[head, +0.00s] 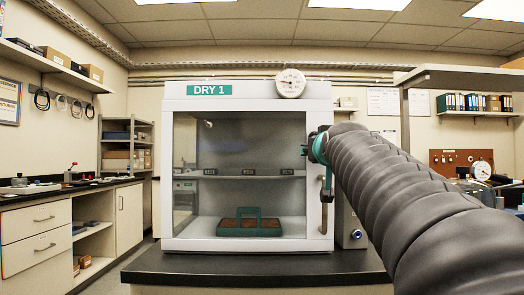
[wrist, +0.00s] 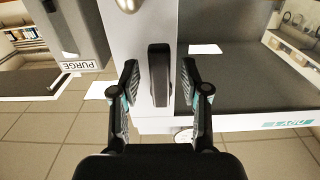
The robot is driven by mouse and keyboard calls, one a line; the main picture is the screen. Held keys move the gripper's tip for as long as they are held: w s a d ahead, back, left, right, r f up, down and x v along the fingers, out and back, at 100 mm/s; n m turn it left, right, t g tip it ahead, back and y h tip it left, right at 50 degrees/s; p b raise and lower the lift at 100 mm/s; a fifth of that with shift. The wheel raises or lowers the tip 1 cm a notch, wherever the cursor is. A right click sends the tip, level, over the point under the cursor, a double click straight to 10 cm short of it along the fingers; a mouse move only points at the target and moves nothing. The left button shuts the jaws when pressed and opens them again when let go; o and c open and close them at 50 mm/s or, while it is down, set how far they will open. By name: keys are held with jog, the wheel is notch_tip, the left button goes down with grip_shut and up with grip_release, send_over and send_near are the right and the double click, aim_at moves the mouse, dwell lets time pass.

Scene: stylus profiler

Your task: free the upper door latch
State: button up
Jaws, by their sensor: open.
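The dry cabinet marked DRY 1 (head: 247,87) stands on a dark bench in the head view, its glass door (head: 240,150) shut. A dark elongated latch (wrist: 159,75) on the pale door edge shows in the wrist view, near the upside-down DRY 1 label. My gripper (wrist: 160,66) is open, with one finger on each side of the latch and a visible gap on both sides. In the head view my gripper (head: 318,147) is at the door's right edge. My arm and gripper hide the upper latch there.
A grey box marked PURGE (wrist: 79,66) is left of the latch in the wrist view. A round gauge (head: 290,83) sits on the cabinet top. A green tray (head: 249,226) is inside the cabinet. The dark bench (head: 250,265) is clear in front.

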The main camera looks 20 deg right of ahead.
aim_at(300, 137)
grip_shut()
jog(key=shift+a+m, duration=0.1)
jog(key=shift+m, duration=0.2)
jog(key=a+m, duration=0.1)
jog(key=m, duration=0.3)
jog(key=a+r+m+b, duration=0.1)
jog(key=m, duration=0.3)
jog(key=a+r+m, duration=0.1)
jog(key=m, duration=0.3)
jog(key=shift+w+m, duration=0.4)
jog(key=shift+r+m+b, duration=0.25)
jog(key=shift+r+m, duration=0.1)
jog(key=shift+m, duration=0.75)
jog(key=shift+r+m+b, duration=0.25)
jog(key=shift+r+m, duration=0.1)
jog(key=shift+m, duration=0.75)
